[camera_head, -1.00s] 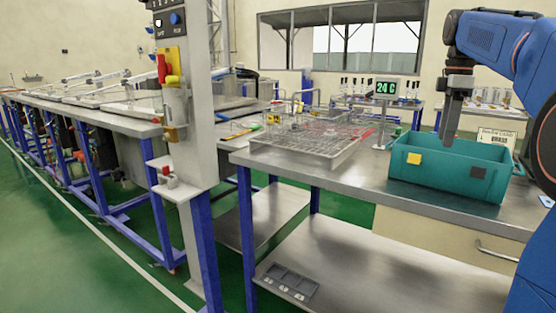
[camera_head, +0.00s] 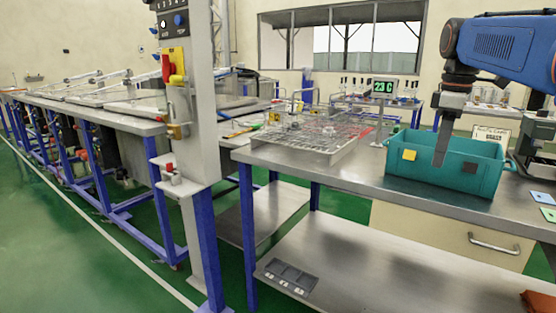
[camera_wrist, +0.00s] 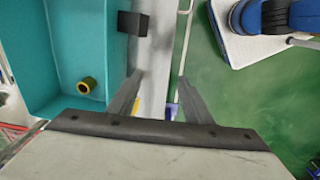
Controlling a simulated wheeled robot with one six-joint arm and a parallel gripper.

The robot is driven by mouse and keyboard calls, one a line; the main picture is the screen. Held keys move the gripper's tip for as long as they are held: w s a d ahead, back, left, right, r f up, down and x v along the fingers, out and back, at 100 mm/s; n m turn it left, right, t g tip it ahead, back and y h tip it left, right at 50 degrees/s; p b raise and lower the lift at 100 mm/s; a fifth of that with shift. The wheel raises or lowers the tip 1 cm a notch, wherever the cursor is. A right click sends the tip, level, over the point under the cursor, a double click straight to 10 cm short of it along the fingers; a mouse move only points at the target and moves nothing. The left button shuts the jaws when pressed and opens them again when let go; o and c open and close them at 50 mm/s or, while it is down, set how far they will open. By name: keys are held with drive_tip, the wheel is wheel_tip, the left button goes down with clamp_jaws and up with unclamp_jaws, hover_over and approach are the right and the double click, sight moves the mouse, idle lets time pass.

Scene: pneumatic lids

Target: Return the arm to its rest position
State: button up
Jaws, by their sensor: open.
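My gripper (camera_head: 439,150) hangs from my blue arm at the right in the head view, fingers pointing down. It overlaps the front wall of the teal bin (camera_head: 440,178) there. In the wrist view my gripper (camera_wrist: 160,80) has its two fingers spread with nothing between them. Below the gap are the table's edge and the green floor. The teal bin (camera_wrist: 73,45) lies to the left of the fingers in that view, apart from them. My arm is bent, with its blue link reaching in from the right.
The bin stands on a steel table (camera_head: 350,178) beside a wire rack (camera_head: 305,140) and a temperature display (camera_head: 383,88) reading 23 C. A grey post (camera_head: 187,120) with switches stands left of the table. Coloured cards (camera_head: 545,205) lie at the right. Green floor is open at left.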

drive_tip(key=s+a+f+m+t, duration=0.1)
drive_tip(key=s+a+f+m, duration=0.2)
drive_tip(key=s+f, duration=0.5)
drive_tip(key=s+a+f+m+t, duration=0.1)
drive_tip(key=s+a+f+m, duration=0.3)
drive_tip(key=s+f, duration=0.4)
drive_tip(key=s+a+f+m+t, duration=0.1)
drive_tip(key=s+a+f+m, duration=0.2)
drive_tip(key=s+f, duration=0.6)
wheel_tip(320, 180, down, 2)
drive_tip(key=shift+a+f+m+t, duration=0.15)
drive_tip(key=shift+a+m+t, duration=0.15)
drive_tip(key=shift+a+t, duration=0.15)
